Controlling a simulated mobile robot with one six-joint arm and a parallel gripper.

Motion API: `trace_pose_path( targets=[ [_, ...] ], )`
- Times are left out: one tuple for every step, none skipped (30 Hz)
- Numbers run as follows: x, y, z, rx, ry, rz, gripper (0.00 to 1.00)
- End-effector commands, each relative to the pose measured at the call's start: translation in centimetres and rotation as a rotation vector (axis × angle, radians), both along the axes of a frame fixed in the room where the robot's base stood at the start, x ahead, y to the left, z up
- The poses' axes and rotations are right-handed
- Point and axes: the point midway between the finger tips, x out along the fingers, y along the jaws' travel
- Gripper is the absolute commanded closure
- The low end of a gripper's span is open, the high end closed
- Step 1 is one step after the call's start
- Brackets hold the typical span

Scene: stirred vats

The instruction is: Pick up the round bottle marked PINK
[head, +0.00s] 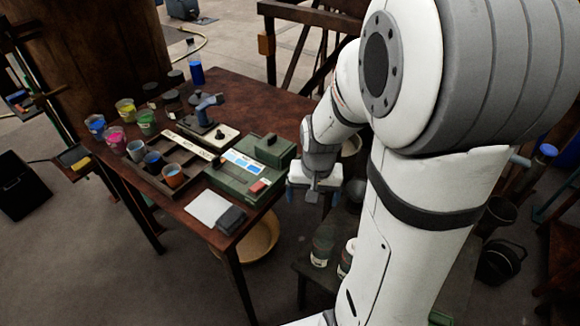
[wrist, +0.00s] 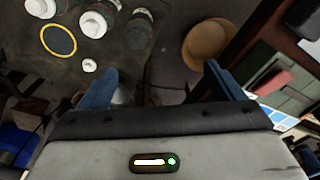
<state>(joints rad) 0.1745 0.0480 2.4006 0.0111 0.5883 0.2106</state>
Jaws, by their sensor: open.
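My gripper (head: 312,194) is open and empty beside the table's right edge. Its two blue fingers stand wide apart in the wrist view (wrist: 160,82). A dark round bottle with a pale label (head: 321,246) stands low, below and right of the table. A second bottle (head: 347,256) beside it is partly hidden by my arm. The wrist view shows a white-capped bottle (wrist: 93,24) and a green bottle with a pale label (wrist: 139,28), both beyond my fingers. No marking PINK is legible, so I cannot tell which bottle bears it.
The brown table (head: 245,228) carries colored cups, a green case (head: 243,178) and a white sheet (head: 208,207). A round tan basin (head: 259,240) is under it. Near the bottles lie a yellow ring (wrist: 58,40) and a small white cap (wrist: 89,65). A dark bucket (head: 500,262) stands right.

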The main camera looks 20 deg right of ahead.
Motion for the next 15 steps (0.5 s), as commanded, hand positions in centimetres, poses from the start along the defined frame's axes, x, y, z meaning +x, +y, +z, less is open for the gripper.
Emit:
trace_pose_path(
  targets=[
    [0.7,-1.0,-3.3,0.008,0.024,-0.05,0.11],
    [1.0,-1.5,-4.7,0.011,0.033,-0.077,0.11],
    [1.4,-2.1,-6.5,0.015,0.043,-0.114,0.11],
    [1.6,-2.6,-7.8,0.017,0.049,-0.14,0.11],
    [1.9,-3.0,-9.1,0.02,0.055,-0.165,0.11],
    [2.0,-3.6,-10.8,0.023,0.065,-0.196,0.11],
    [2.1,-4.0,-11.9,0.026,0.07,-0.219,0.11],
    [2.2,-4.3,-13.0,0.028,0.075,-0.238,0.11],
    [2.3,-4.7,-14.2,0.03,0.081,-0.263,0.11],
    [2.3,-5.0,-15.1,0.031,0.085,-0.279,0.11],
    [2.3,-5.2,-15.8,0.032,0.087,-0.292,0.11],
    [2.3,-5.5,-16.6,0.034,0.091,-0.307,0.11],
    [2.3,-5.6,-17.1,0.035,0.093,-0.318,0.11],
    [2.3,-5.7,-17.5,0.035,0.095,-0.326,0.11],
    [2.3,-5.9,-17.9,0.035,0.096,-0.334,0.11]
  ],
)
